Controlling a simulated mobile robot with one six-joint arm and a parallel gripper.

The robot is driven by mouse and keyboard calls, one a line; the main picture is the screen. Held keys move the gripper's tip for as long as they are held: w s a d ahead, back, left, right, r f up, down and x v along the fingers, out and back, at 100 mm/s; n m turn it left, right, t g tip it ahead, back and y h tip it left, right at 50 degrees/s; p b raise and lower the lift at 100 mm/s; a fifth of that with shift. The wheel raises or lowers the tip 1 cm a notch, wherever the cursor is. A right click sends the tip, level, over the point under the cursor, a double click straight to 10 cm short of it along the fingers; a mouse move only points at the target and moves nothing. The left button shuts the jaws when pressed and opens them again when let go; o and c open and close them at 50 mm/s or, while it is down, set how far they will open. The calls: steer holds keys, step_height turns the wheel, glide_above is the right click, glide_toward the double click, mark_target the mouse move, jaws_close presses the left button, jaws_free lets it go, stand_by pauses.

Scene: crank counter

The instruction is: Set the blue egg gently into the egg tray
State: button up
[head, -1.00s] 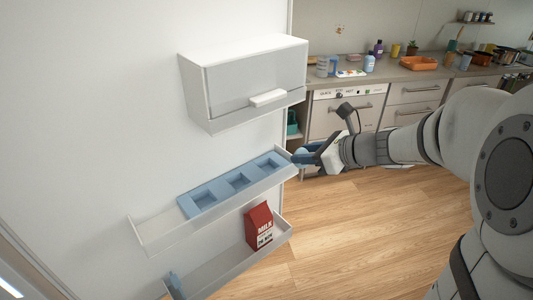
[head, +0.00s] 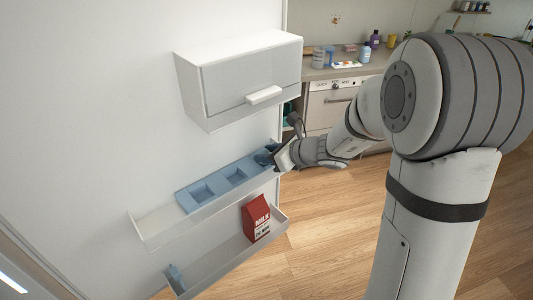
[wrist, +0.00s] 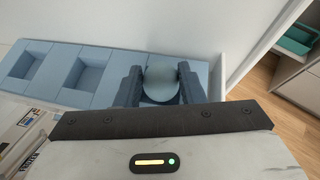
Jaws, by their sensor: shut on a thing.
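The blue egg (wrist: 161,82) sits between the two fingers of my gripper (wrist: 160,88) in the wrist view. My gripper is shut on it. The light blue egg tray (head: 222,180) lies on the upper shelf in the head view, with square pockets in a row. It also shows in the wrist view (wrist: 110,62), where two empty pockets are left of the egg. The egg is over the right end of the tray. The fingers and egg hide the pocket there, and I cannot tell whether the egg touches the tray. In the head view my gripper (head: 272,155) is at the tray's right end.
The upper shelf (head: 155,228) has a raised rim. A white cabinet (head: 240,80) hangs above it. A lower shelf (head: 225,262) holds a red milk carton (head: 256,218). A counter (head: 345,70) with several items stands behind. Wooden floor is open at the right.

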steer(key=shift+f, duration=0.2)
steer(key=shift+f, duration=0.15)
steer(key=o, duration=0.7)
steer(key=shift+r, duration=0.35)
steer(key=v, duration=1.1)
steer(key=s+n+g+h, duration=0.4)
steer(key=s+n, duration=1)
steer(key=s+d+n+h, duration=0.2)
steer(key=n, duration=0.1)
steer(key=s+d+n+h, duration=0.2)
steer(key=d+n, duration=0.1)
steer(key=n, duration=0.1)
steer(key=s+d+n+h, duration=0.1)
steer(key=s+d+n, duration=0.1)
steer(key=s+n, duration=0.1)
steer(key=shift+d+f+n+h+b, duration=0.25)
steer(key=shift+f+n+h+b, duration=0.15)
steer(key=shift+n, duration=0.1)
